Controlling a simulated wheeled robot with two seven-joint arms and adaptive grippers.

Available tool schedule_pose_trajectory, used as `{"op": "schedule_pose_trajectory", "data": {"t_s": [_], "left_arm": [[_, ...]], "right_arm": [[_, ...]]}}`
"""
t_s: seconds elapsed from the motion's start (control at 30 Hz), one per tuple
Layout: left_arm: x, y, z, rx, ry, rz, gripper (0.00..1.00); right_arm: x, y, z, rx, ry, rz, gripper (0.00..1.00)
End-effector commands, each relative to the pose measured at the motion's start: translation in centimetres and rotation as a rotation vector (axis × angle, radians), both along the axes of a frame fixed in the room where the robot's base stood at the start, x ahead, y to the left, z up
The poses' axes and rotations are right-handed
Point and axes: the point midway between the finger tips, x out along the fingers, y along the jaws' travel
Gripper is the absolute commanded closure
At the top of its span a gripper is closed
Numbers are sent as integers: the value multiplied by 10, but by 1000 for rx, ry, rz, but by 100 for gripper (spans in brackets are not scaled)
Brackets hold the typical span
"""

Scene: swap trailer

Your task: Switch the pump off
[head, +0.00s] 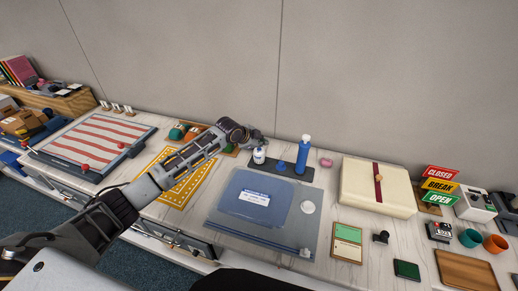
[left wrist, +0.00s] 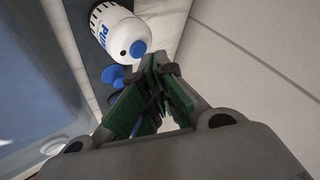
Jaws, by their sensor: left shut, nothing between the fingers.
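A white cylinder (head: 259,156) with blue lettering stands at the left end of a dark strip behind the grey mat. I take it to be the pump. In the left wrist view the white cylinder (left wrist: 112,30) is close up at upper left, its lettering partly readable as "PU". It has a round blue knob (left wrist: 138,48) and a small dark dot beside it. My left gripper (left wrist: 160,66) is shut and empty, its green-padded fingers together to the right of and below the knob, seemingly apart from it. In the head view the left gripper (head: 260,143) is just above the cylinder. My right gripper is not in view.
A tall blue bottle (head: 303,156) and a low blue piece (head: 281,166) stand on the same strip, right of the cylinder. A blue folder (head: 240,207) lies on the grey mat (head: 228,226). A cream box (head: 355,192) is farther right. The wall is close behind.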

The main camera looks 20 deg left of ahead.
Motion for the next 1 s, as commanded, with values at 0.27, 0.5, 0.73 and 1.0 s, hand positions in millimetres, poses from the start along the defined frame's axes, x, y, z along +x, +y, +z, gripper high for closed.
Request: {"op": "schedule_pose_trajectory", "data": {"t_s": [0.27, 0.5, 0.73, 1.0], "left_arm": [[0, 0, 8, 0, 0, 0, 100], [0, 0, 7, 0, 0, 0, 100], [0, 0, 12, 0, 0, 0, 100], [0, 0, 29, 0, 0, 0, 100]], "right_arm": [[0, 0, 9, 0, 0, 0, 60], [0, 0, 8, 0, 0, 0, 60], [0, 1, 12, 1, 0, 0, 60], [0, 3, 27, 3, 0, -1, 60]]}}
